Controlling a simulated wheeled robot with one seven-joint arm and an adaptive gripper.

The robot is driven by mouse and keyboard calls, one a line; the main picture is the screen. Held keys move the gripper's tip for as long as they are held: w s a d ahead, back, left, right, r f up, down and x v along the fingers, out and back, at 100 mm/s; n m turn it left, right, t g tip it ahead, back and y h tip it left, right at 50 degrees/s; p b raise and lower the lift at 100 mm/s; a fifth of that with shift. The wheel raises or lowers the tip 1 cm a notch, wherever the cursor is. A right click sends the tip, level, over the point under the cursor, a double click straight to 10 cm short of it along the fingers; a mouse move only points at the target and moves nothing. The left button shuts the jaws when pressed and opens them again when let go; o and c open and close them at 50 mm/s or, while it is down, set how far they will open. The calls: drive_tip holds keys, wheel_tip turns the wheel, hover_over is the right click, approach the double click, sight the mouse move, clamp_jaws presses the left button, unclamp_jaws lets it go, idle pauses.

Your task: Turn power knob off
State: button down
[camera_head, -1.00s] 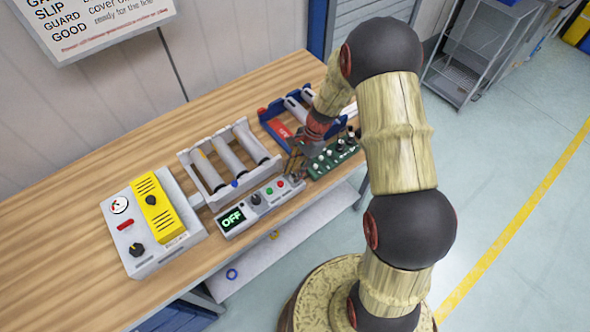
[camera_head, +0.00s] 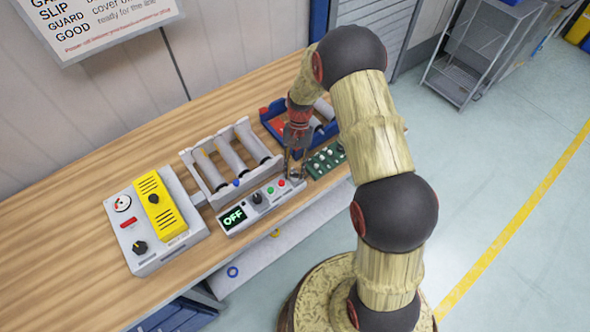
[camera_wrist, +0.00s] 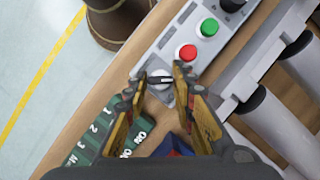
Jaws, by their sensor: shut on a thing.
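The grey control box (camera_head: 235,223) lies along the front of the bench, with a display (camera_head: 233,217) reading OFF in green. It has a black knob (camera_head: 257,198), a green button and a red button, and a light grey knob (camera_wrist: 160,79) with a dark pointer bar at its right end. My gripper (camera_head: 296,176) points down at that end and hides the grey knob in the head view. In the wrist view my gripper (camera_wrist: 161,76) has its fingertips on either side of the grey knob, shut on it.
Behind are a grey roller rack (camera_head: 205,180) and a blue tray (camera_head: 268,110). A box with a yellow cover (camera_head: 160,207) stands at left.

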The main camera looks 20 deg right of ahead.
drive_tip(key=shift+n, duration=0.4)
drive_tip(key=c, duration=1.5)
unclamp_jaws()
drive_tip(key=v, duration=1.2)
drive_tip(key=shift+a, duration=0.1)
